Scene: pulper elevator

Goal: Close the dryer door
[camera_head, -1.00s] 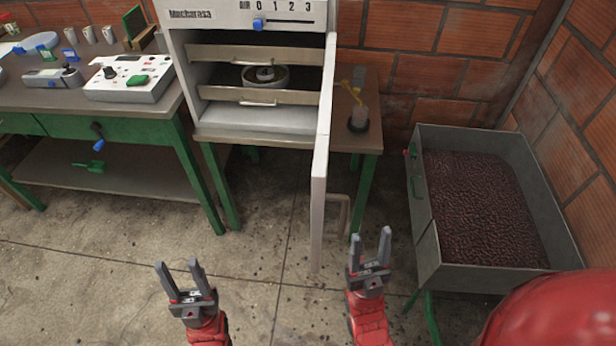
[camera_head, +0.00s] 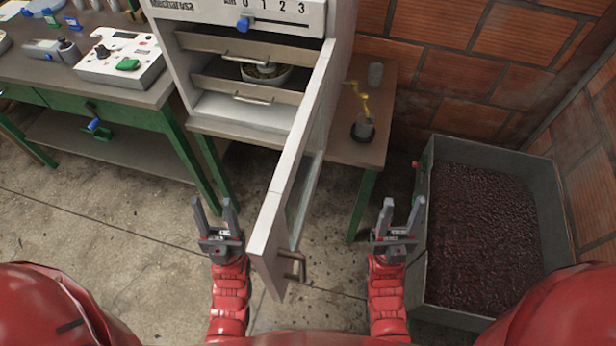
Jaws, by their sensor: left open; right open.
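The white dryer (camera_head: 180,75) stands on a table, with two pull-out trays and a bowl inside. Its door (camera_head: 277,200) is hinged on the right side and stands wide open, swung toward me. A metal handle (camera_head: 293,267) is on the door's right face near its near end. My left gripper (camera_head: 214,208) is open and empty, to the left of the door. My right gripper (camera_head: 400,212) is open and empty, to the right of the door and its handle. Neither gripper visibly touches the door.
A green-legged workbench (camera_head: 140,95) with a white control box (camera_head: 118,62) is at left. A metal bin of dark beans (camera_head: 425,250) is at right, close to my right gripper.

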